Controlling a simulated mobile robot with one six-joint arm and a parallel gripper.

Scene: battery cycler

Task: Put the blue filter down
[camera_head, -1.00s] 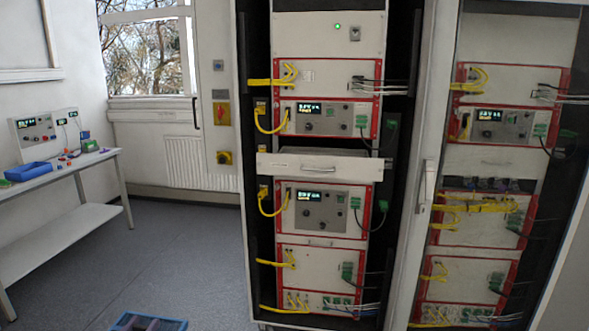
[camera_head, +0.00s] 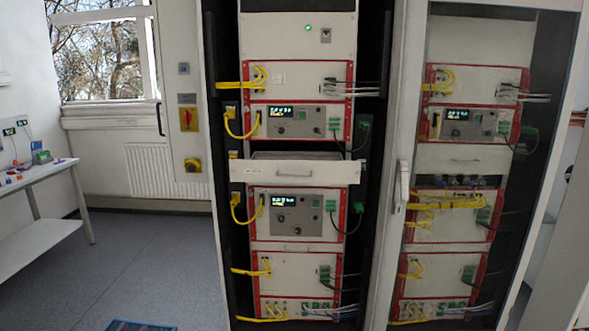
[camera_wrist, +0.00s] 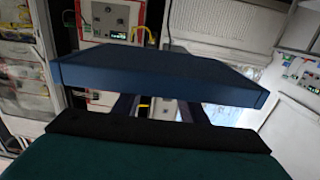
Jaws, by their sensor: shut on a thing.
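The blue filter (camera_wrist: 158,78) is a flat, wide blue panel across the upper middle of the wrist view. My gripper (camera_wrist: 158,104) is shut on it, with dark fingers reaching to its near edge. The filter looks held in the air, with the room behind it. In the head view only a strip of the blue filter (camera_head: 141,326) shows at the bottom edge, over the floor. The rest of it and my gripper are cut off there.
A tall open rack (camera_head: 298,172) with cabled units stands ahead, with a second rack (camera_head: 458,160) behind a door frame at right. A white bench (camera_head: 45,172) with small items is at far left. Grey floor (camera_head: 150,262) is clear between bench and rack.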

